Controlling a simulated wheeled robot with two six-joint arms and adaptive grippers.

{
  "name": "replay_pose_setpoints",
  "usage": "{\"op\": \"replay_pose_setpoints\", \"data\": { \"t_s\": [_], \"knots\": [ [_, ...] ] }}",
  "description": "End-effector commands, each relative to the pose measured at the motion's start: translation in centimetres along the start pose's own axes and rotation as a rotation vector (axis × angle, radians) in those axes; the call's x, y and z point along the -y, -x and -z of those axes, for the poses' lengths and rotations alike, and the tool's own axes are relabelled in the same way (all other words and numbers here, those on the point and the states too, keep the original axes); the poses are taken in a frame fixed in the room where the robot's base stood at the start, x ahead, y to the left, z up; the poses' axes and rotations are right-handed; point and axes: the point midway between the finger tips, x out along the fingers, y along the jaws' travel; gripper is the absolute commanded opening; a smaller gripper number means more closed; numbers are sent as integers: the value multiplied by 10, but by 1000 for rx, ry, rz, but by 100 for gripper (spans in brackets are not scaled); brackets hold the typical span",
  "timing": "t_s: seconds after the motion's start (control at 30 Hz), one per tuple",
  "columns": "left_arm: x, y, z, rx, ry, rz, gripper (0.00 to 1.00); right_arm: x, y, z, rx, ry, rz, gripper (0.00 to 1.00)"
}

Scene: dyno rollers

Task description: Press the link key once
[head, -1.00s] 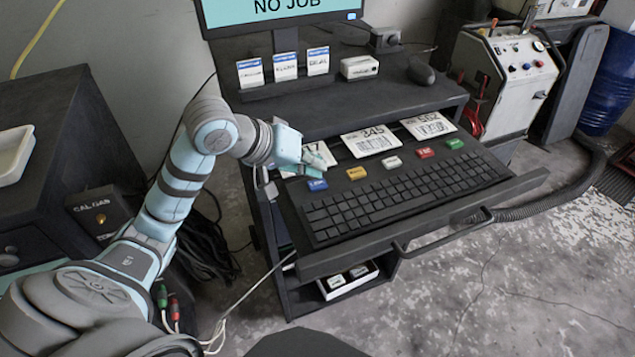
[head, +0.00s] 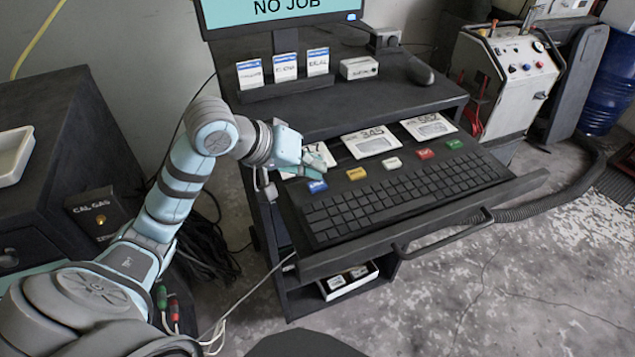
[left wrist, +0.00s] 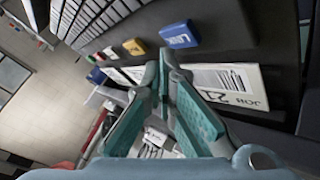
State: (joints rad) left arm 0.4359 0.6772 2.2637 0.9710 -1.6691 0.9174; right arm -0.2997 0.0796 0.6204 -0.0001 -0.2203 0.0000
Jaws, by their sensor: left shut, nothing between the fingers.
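The link key is a blue key (head: 317,187) at the left end of a row of coloured keys behind the keyboard. It also shows in the left wrist view, as a blue block with a white label (left wrist: 179,35). My left gripper (head: 318,163) is shut and empty, just behind the blue key and over the leftmost job card. In the left wrist view its fingertips (left wrist: 165,58) point towards the key, with a gap showing between them and the key in the picture. Whether they touch it cannot be told. My right gripper is not in view.
Yellow (head: 356,173), white (head: 392,164), red (head: 426,154) and green (head: 455,144) keys continue the row to the right. The keyboard (head: 400,200) lies in front. Job cards (head: 370,142) lie behind the keys, below an upper shelf (head: 380,105). The monitor (head: 285,10) reads NO JOB.

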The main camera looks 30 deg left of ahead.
Motion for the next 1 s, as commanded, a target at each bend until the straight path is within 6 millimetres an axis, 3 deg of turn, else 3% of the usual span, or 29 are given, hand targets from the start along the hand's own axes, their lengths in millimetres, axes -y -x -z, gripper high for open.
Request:
{"op": "replay_pose_setpoints", "data": {
  "t_s": [1.0],
  "knots": [
    [7,-9,-7,0,1,0,0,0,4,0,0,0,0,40]
  ]
}}
